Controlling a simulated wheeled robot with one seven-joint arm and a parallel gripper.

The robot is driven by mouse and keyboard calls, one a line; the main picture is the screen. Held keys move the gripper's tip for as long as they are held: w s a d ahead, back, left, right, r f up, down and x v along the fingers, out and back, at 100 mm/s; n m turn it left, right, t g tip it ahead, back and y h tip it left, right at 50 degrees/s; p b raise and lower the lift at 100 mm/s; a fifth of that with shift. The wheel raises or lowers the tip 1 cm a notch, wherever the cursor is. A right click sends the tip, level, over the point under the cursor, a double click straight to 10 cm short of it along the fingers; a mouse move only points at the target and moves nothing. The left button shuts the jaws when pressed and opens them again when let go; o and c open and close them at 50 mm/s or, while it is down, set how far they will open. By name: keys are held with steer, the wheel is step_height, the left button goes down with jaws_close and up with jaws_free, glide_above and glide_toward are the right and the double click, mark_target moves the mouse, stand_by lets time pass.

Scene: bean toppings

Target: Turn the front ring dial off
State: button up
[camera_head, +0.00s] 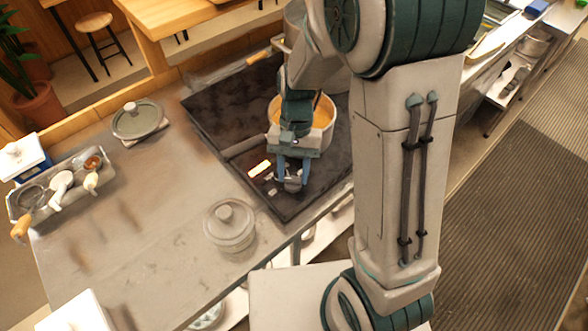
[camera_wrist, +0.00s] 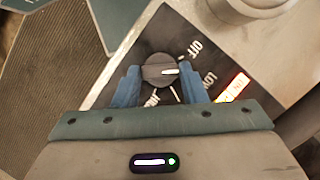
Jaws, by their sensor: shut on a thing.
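The black round dial (camera_wrist: 158,68) sits on the dark cooktop panel. A white mark on it points right, toward the space between the printed OFF and LOW. My gripper (camera_wrist: 160,84) has its two blue fingers on opposite sides of the dial, shut on it. In the head view my gripper (camera_head: 292,184) reaches down to the front corner of the black cooktop (camera_head: 225,105). The dial is mostly hidden by the fingers there.
A pot (camera_head: 329,136) of orange food stands on the cooktop right behind my gripper. A lidded glass pot (camera_head: 230,228) is on the counter, left of my gripper. A lit display (camera_wrist: 235,88) is beside the dial. A utensil tray (camera_head: 68,211) stands far left.

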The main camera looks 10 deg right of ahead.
steer(key=n+h, duration=0.1)
steer(key=n, duration=0.1)
steer(key=n+h, duration=0.1)
steer(key=n, duration=0.1)
steer(key=shift+a+n, duration=0.2)
steer(key=shift+n, duration=0.2)
stand_by(0.4)
steer(key=o, duration=1)
steer(key=shift+r, duration=0.15)
steer(key=v, duration=1.3)
steer(key=shift+w+r+b, duration=0.15)
steer(key=shift+r+b, duration=0.15)
steer(key=shift+b, duration=0.1)
